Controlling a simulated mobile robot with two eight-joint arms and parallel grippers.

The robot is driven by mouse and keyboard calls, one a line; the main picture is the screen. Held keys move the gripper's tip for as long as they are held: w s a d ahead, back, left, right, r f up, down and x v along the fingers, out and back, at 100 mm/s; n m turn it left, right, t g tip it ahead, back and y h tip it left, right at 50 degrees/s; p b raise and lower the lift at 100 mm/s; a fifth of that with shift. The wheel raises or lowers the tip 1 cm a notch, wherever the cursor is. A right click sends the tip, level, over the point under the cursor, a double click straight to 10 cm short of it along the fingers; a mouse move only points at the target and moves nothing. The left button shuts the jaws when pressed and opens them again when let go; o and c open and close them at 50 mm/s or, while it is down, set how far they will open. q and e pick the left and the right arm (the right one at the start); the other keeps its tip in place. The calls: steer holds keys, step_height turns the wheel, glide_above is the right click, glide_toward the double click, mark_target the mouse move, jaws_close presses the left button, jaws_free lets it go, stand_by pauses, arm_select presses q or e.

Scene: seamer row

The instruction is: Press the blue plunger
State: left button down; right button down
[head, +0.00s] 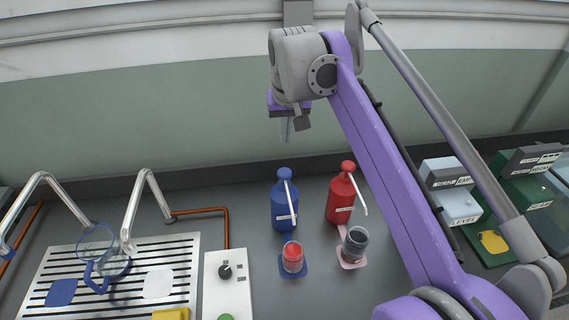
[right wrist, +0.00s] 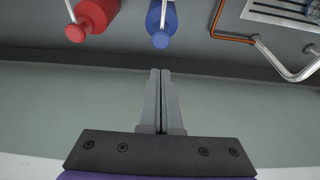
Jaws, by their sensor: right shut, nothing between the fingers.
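A blue pump bottle (head: 284,208) stands upright on the grey counter, with its blue plunger (head: 284,176) on top and a white spout angled down to the right. It also shows in the right wrist view, where the blue plunger (right wrist: 161,40) is above the fingertips in the picture. My right gripper (head: 287,135) is shut and empty, pointing down, above the blue plunger and apart from it. Its fingers (right wrist: 160,75) are pressed together in the right wrist view. My left gripper is not in view.
A red pump bottle (head: 340,200) stands right of the blue one. A jar with red contents (head: 292,258) and a dark jar (head: 355,245) stand in front. A drain grille (head: 190,255) with a blue-rimmed glass jug (head: 100,255) and bent pipes is at left. Labelled boxes (head: 455,200) are at right.

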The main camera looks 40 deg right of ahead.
glide_toward(285, 172)
steer(key=x, duration=0.2)
steer(key=w+x, duration=0.1)
steer(key=x, duration=0.2)
steer(key=shift+d+b, duration=0.25)
steer(key=shift+b, duration=0.1)
steer(key=shift+f, duration=0.7)
steer(key=shift+f, duration=0.1)
step_height(285, 172, down, 2)
steer(key=shift+f+b, duration=0.2)
steer(key=shift+b, duration=0.3)
steer(key=shift+s+a+r, duration=0.1)
steer(key=r+p, duration=0.3)
steer(key=r, duration=0.1)
steer(key=shift+w+r, duration=0.1)
steer(key=shift+w, duration=0.1)
steer(key=v, duration=1)
steer(key=shift+p, duration=0.3)
